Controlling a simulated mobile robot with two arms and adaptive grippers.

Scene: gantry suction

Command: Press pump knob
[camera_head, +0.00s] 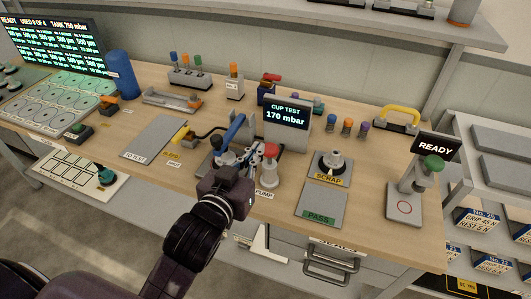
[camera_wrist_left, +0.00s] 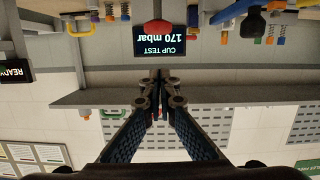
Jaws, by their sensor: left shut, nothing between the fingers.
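The pump knob (camera_head: 270,150) is a red cap on a pale cylindrical post, standing on the bench behind a PUMP label. My right gripper is not in view.
The CUP TEST display (camera_head: 286,114) behind the knob reads 170 mbar. A blue-handled lever (camera_head: 231,130) stands close to the left of my gripper. A SCRAP plate (camera_head: 343,179) holding a suction cup and a bare PASS plate (camera_head: 321,207) lie to the right. A READY press stand (camera_head: 404,207) is farther right.

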